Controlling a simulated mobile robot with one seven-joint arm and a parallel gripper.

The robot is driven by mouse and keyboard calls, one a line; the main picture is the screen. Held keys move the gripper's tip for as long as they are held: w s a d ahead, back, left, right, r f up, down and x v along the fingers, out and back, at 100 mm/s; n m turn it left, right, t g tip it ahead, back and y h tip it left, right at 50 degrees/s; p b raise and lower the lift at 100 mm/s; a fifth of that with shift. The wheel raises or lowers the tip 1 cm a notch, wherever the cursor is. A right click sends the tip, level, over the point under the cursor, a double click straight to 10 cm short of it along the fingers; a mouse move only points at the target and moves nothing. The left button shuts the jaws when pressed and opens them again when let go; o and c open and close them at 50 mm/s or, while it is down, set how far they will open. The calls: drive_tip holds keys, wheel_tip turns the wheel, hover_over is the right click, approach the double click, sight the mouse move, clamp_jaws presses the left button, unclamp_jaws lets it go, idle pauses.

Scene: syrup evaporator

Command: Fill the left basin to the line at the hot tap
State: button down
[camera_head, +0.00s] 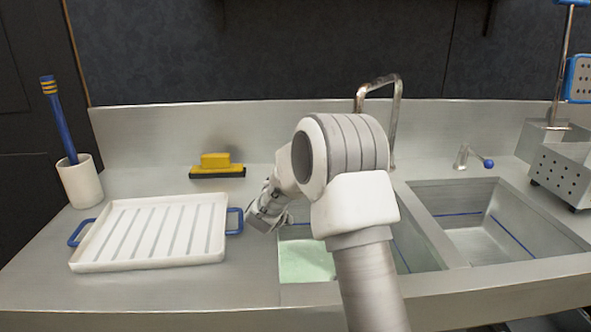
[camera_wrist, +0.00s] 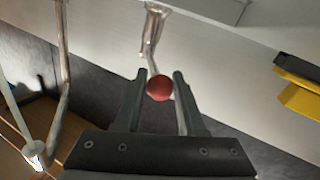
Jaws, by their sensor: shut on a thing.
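The left basin (camera_head: 430,240) is partly hidden behind my arm. Pale green, water-like liquid (camera_head: 305,262) shows in its left part, and short pieces of a blue line show on its walls. On the back wall the liquid's edge looks lower than the line, but my arm covers much of it. The hot tap's red round knob (camera_wrist: 160,88) sits between my fingers in the wrist view, at the end of a metal tap body (camera_wrist: 154,30). My gripper (camera_wrist: 163,82) is shut on this knob. In the head view my gripper (camera_head: 266,216) is at the basin's back left corner; the knob is hidden there.
A bent metal spout (camera_head: 395,105) rises behind my arm. The right basin (camera_head: 480,225) has a blue line, with a blue-knobbed tap (camera_head: 487,163) behind it. A white ribbed tray (camera_head: 150,258), a yellow-and-black scrubber (camera_head: 217,162) and a cup (camera_head: 82,184) stand to the left.

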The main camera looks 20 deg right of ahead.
drive_tip(key=shift+r, duration=0.15)
drive_tip(key=c, duration=0.5)
unclamp_jaws()
drive_tip(key=r, duration=0.1)
drive_tip(key=r+p, duration=0.1)
drive_tip(key=r, duration=0.3)
drive_tip(key=shift+s+d+p, duration=0.25)
drive_tip(key=shift+d+p, duration=0.1)
drive_tip(key=shift+d, duration=0.05)
drive_tip(key=s+d+r, duration=0.2)
drive_tip(key=s+d+r+p, duration=0.1)
drive_tip(key=s+d+r, duration=0.1)
drive_tip(key=d, duration=0.1)
drive_tip(key=s+d+r, duration=0.1)
drive_tip(key=s+d, duration=0.1)
drive_tip(key=d, duration=0.1)
drive_tip(key=shift+s+d+r, duration=0.25)
drive_tip(key=shift+r, duration=0.15)
